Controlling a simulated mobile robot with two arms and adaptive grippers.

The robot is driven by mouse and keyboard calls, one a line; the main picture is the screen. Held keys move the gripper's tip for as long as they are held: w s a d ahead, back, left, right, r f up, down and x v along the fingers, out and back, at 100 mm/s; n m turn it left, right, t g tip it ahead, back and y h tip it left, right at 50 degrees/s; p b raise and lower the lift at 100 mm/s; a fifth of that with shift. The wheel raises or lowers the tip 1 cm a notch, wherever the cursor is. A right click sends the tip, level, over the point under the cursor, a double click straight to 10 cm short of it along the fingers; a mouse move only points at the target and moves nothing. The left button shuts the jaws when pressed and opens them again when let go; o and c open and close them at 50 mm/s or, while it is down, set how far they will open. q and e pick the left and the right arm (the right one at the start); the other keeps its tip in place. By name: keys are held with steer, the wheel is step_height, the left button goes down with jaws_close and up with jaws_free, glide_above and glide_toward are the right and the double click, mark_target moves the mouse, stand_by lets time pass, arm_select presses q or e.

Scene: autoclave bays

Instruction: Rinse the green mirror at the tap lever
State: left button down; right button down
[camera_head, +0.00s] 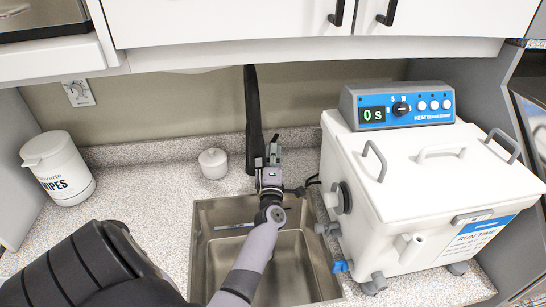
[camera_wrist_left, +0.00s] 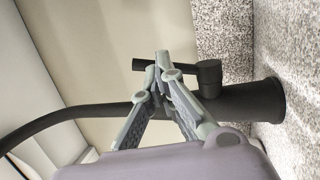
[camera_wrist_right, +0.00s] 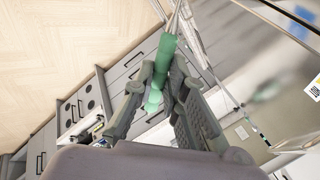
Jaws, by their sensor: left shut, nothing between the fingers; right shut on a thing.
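The black tap (camera_head: 253,110) rises behind the sink (camera_head: 203,240). In the left wrist view its lever (camera_wrist_left: 142,64) sticks out from the tap body (camera_wrist_left: 255,100). My left gripper (camera_head: 273,148) is over the back of the sink, at the tap. Its fingertips (camera_wrist_left: 162,62) are shut, empty, and appear to be against or just in front of the lever; I cannot tell whether they touch. My right gripper (camera_wrist_right: 172,65) is shut on the green mirror (camera_wrist_right: 166,48), a green handle with a thin metal shaft. The mirror's head is not clearly visible. The right gripper is outside the head view.
The white heat disinfectant box (camera_head: 420,180) stands close at the sink's right. A small white lidded pot (camera_head: 213,163) and a wipes tub (camera_head: 58,170) stand on the counter at left. Wall cupboards (camera_head: 230,22) hang above.

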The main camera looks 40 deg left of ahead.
arm_select(q)
steer(key=shift+w+a, duration=0.2)
steer(key=shift+w+a+r, duration=0.35)
steer(key=shift+a+r, duration=0.1)
steer(key=shift+r, duration=0.25)
steer(key=shift+w+a, duration=0.15)
steer(key=shift+f, duration=0.1)
